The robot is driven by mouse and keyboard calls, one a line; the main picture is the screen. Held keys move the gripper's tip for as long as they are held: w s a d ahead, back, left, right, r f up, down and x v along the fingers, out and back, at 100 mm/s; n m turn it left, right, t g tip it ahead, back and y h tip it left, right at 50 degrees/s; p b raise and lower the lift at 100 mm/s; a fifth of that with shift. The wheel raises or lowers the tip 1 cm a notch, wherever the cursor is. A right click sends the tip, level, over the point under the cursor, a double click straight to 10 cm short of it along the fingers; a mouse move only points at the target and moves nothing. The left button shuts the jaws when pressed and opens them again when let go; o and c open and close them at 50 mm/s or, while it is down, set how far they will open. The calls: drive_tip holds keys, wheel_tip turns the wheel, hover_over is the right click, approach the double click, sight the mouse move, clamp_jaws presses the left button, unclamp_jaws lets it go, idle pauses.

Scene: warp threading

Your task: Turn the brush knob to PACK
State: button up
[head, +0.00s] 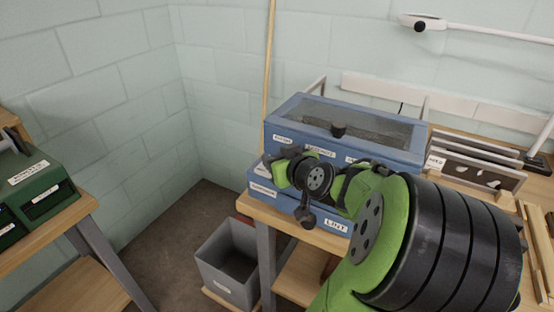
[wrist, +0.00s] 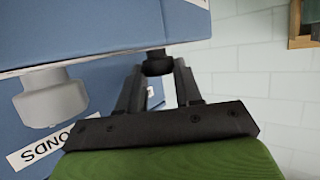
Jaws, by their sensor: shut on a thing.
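The blue machine (head: 400,153) stands on the bench with white labels on its front; most are too small to read, one low label reads LINT. In the wrist view, my gripper (wrist: 158,70) is shut on a small black knob (wrist: 157,62) on the blue face, with one finger on each side. I take this to be the brush knob; its pointer and any PACK mark cannot be made out. A grey knob (wrist: 52,96) sits left of it, above a label ending in ONDS. In the head view, my arm covers much of the machine's front and the held knob.
A grey bin (head: 226,272) stands on the floor left of the bench. A green machine (head: 35,190) is on another bench at far left. Slotted racks (head: 480,165) stand right of the blue machine. A wooden pole (head: 268,75) leans behind it.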

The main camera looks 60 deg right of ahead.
drive_tip(key=shift+f, duration=0.1)
idle(0.3)
drive_tip(key=o, duration=1)
drive_tip(key=shift+o, duration=0.2)
drive_tip(key=shift+a+m+g+h, duration=0.1)
drive_tip(key=shift+m+g+h, duration=0.5)
drive_tip(key=shift+m+h, duration=0.45)
drive_tip(key=m, duration=0.1)
drive_tip(key=g+h+p, duration=0.1)
drive_tip(key=m+g+h+p, duration=0.1)
drive_tip(key=shift+w+a+r+m, duration=0.2)
drive_tip(key=shift+w+a+m, duration=0.05)
drive_tip(key=shift+w+m, duration=0.1)
drive_tip(key=m+g+h+p, duration=0.1)
drive_tip(key=g+p, duration=0.1)
drive_tip(key=p, duration=0.1)
drive_tip(key=shift+w+r+m, duration=0.1)
drive_tip(key=shift+m, duration=0.3)
drive_tip(key=m+g+h+p, duration=0.1)
drive_tip(key=m+g+p, duration=0.1)
drive_tip(key=p, duration=0.1)
drive_tip(key=shift+p, duration=0.3)
drive_tip(key=shift+g+p, duration=0.3)
